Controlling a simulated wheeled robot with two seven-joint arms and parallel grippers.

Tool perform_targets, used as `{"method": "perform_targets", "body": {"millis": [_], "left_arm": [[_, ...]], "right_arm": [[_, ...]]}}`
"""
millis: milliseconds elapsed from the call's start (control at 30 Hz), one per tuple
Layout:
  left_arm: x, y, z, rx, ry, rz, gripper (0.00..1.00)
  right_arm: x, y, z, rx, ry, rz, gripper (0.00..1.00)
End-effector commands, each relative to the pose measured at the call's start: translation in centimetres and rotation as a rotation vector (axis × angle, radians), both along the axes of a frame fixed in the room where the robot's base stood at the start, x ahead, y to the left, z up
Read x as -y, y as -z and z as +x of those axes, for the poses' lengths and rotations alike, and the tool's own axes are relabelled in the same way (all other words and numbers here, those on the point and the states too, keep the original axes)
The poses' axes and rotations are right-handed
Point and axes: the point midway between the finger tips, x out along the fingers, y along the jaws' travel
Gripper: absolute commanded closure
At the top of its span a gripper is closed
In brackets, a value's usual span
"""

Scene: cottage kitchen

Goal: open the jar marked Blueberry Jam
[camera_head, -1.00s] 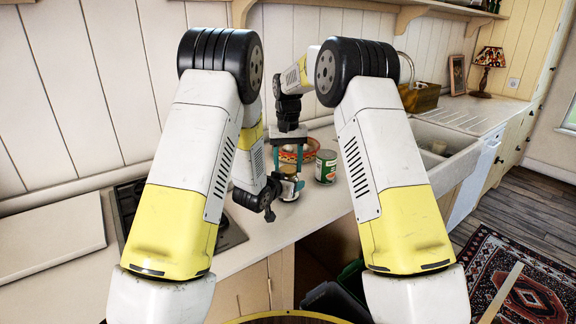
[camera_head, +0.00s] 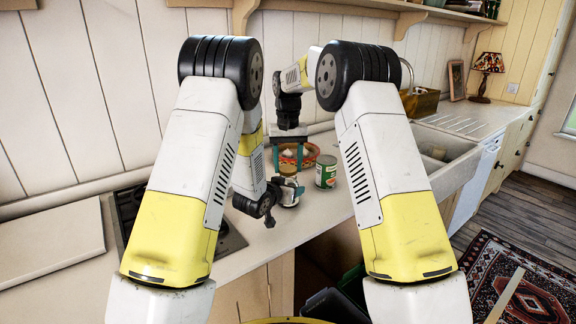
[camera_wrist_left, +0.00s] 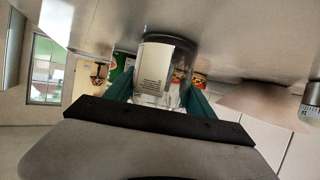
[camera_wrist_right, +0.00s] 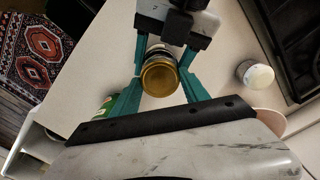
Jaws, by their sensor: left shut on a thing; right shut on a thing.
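A glass jar (camera_head: 289,197) with a pale label stands upright on the counter. Its label (camera_wrist_left: 158,62) faces the left wrist camera, but I cannot read the name. Its round gold lid (camera_wrist_right: 159,79) shows in the right wrist view. My left gripper (camera_wrist_left: 158,92) is shut on the jar's body from the side, one teal finger on each side. My right gripper (camera_head: 288,162) points down from above; its teal fingers are shut on the lid, as the right wrist view (camera_wrist_right: 161,62) shows. I cannot tell whether the lid still touches the jar.
A green-labelled can (camera_head: 326,172) stands just right of the jar. A small pale-topped jar (camera_wrist_right: 256,75) stands near the dark hob (camera_head: 225,236). The sink (camera_head: 440,165) is farther right. The counter's front edge is close.

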Motion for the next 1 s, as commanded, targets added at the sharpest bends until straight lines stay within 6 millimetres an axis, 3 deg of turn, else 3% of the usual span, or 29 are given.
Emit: {"method": "perform_targets", "body": {"millis": [333,633,667,767,1000], "left_arm": [[0.0,0.0,0.0,0.001,0.0,0.0,1.0],[0.0,0.0,0.0,0.001,0.0,0.0,1.0],[0.0,0.0,0.0,0.001,0.0,0.0,0.31],[0.0,0.0,0.0,0.001,0.0,0.0,0.12],[0.0,0.0,0.0,0.0,0.0,0.0,0.12]], "right_arm": [[0.0,-3.5,0.1,0.003,0.0,0.001,0.95],[0.0,-4.0,0.0,0.0,0.0,0.0,0.95],[0.0,-4.0,0.0,0.0,0.0,0.0,0.95],[0.0,-4.0,0.0,0.0,0.0,0.0,0.95],[0.0,-4.0,0.0,0.0,0.0,0.0,0.95]]}}
